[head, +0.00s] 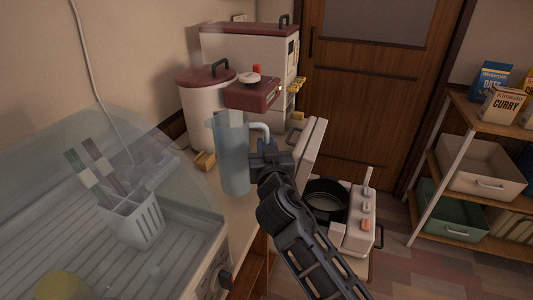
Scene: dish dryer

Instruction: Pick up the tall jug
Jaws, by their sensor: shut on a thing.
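The tall jug (233,165) is a translucent blue-grey pitcher with a pale handle (262,132) on its right side. It stands upright near the right edge of the counter, in front of the white appliances. My gripper (262,150) is at the jug's handle side and is shut on the jug, apparently at its handle. The fingertips are partly hidden by my own wrist, and whether the jug's base touches the counter is hard to tell.
A dish dryer (170,262) with a clear domed lid and a white utensil holder (132,218) is at the left. A white canister (200,110) and a red-topped appliance (252,92) stand close behind the jug. A black pot (326,200) is lower right. A shelf (470,115) stands far right.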

